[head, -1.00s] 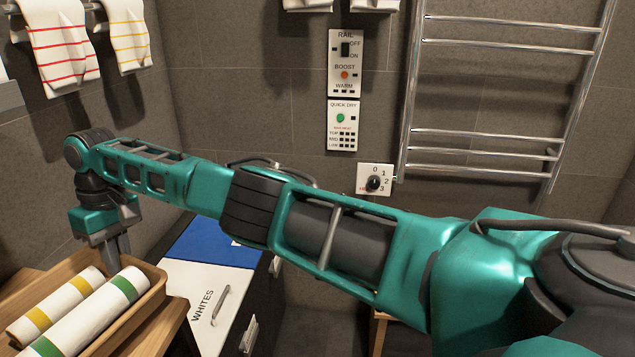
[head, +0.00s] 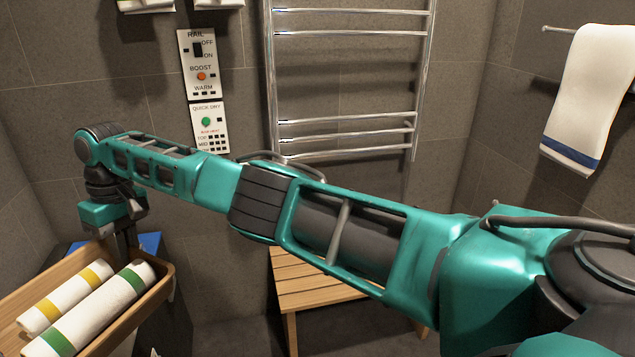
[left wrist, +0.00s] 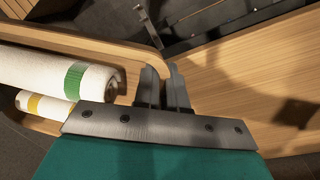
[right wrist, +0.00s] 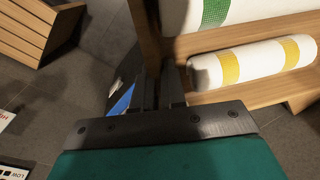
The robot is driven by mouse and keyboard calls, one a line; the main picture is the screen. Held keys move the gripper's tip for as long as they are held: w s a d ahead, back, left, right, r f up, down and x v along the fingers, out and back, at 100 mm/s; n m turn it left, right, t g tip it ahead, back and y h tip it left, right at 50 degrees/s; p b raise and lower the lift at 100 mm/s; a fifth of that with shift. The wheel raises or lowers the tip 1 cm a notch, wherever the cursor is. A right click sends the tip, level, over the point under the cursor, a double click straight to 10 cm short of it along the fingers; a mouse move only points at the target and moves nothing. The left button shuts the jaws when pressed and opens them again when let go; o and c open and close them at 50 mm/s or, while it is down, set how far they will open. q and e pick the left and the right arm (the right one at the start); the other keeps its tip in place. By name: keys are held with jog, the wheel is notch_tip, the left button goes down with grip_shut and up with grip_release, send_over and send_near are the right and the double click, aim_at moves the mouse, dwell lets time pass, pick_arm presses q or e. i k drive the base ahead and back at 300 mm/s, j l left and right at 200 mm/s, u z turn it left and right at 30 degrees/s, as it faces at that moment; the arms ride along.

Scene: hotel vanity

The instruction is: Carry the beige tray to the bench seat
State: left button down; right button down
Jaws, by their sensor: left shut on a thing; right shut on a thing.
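The beige tray (head: 128,318), a wooden tray with raised walls, is at the lower left of the head view. It carries a yellow-striped rolled towel (head: 65,297) and a green-striped rolled towel (head: 95,310), lying side by side. My right gripper (head: 122,245) is shut on the tray's far end wall; its fingers also show in the right wrist view (right wrist: 158,85). My left gripper (left wrist: 163,85) is shut on the tray's wall in the left wrist view and is outside the head view. The slatted wooden bench seat (head: 310,283) stands below the rail, partly hidden by my right arm.
A dark cabinet with a blue top (head: 150,242) stands behind the tray. A wooden surface (left wrist: 240,70) fills the right of the left wrist view. A chrome towel rail (head: 345,122) and control panels (head: 200,65) are on the back wall. A towel (head: 590,95) hangs at right.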

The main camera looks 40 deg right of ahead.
aim_at(319, 273)
jog(key=l+z, duration=0.35)
jog(key=i+l, duration=0.1)
jog(key=l, duration=0.8)
jog(key=i+l, duration=0.15)
jog(key=l, duration=0.3)
jog(key=i+l, duration=0.1)
jog(key=l, duration=0.35)
jog(key=i+l, duration=0.1)
jog(key=l, duration=0.3)
